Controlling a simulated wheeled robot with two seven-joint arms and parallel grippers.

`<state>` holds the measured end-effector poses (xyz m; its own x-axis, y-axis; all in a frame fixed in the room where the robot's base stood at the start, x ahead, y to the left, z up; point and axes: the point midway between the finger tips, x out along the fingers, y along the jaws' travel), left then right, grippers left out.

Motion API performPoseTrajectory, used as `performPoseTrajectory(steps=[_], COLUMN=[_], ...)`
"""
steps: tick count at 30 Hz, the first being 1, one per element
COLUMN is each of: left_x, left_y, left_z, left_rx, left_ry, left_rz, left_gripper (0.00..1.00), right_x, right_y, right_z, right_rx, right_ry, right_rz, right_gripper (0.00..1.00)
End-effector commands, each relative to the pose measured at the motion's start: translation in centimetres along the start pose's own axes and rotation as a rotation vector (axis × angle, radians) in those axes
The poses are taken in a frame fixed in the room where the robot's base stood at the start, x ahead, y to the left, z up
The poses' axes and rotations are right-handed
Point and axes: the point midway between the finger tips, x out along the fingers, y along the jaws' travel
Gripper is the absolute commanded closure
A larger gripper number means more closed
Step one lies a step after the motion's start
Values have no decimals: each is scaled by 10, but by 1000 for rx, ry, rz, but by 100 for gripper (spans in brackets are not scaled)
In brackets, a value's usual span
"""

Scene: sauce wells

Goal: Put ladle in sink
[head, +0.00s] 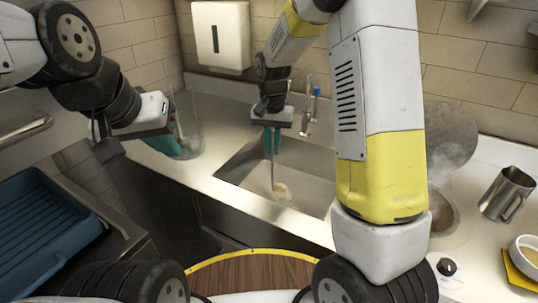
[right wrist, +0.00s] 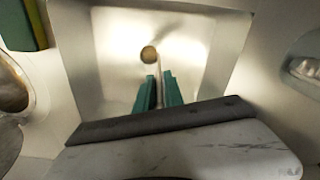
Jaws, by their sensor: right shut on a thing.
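The ladle (head: 282,190) hangs with its thin handle upright and its small round bowl low, inside the outline of the metal sink (head: 315,158). My right gripper (head: 272,152) is shut on the upper handle, above the basin. In the right wrist view, the ladle's brownish bowl (right wrist: 149,54) shows past the teal fingertips (right wrist: 158,82), over the pale sink basin (right wrist: 105,70). I cannot tell whether the bowl touches the sink floor. My left gripper (head: 135,147) is at the left, its teal fingers wide apart with nothing between them.
A clear container (head: 188,128) stands on the counter just beyond my left gripper. A tap (head: 308,105) rises behind the sink. A steaming round well (head: 445,212), a metal pitcher (head: 507,194) and a white bowl (head: 526,252) are at the right. A blue tray (head: 45,225) is at the lower left.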

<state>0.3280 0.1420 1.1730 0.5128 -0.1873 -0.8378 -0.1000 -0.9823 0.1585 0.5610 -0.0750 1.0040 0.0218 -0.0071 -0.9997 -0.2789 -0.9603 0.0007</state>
Motion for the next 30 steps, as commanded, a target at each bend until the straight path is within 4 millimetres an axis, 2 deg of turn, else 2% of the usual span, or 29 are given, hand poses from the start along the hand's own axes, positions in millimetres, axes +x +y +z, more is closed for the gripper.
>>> performPoseTrajectory(steps=[3, 8, 15, 28, 29, 30], left_x=[0, 0, 0, 0, 0, 0], left_y=[0, 0, 0, 0, 0, 0], left_z=[0, 0, 0, 0, 0, 0], left_rx=[0, 0, 0, 0, 0, 0], left_ry=[0, 0, 0, 0, 0, 0], left_rz=[0, 0, 0, 0, 0, 0], left_gripper=[100, 100, 100, 100, 100, 100], right_x=[19, 31, 66, 73, 73, 73], right_y=[1, 0, 0, 0, 0, 0], right_z=[1, 1, 2, 2, 2, 2], right_rx=[1, 1, 0, 0, 1, 1], right_ry=[-2, -1, -2, 0, 0, 1], right_rz=[1, 1, 1, 0, 0, 0], right_gripper=[100, 100, 100, 100, 83, 76])
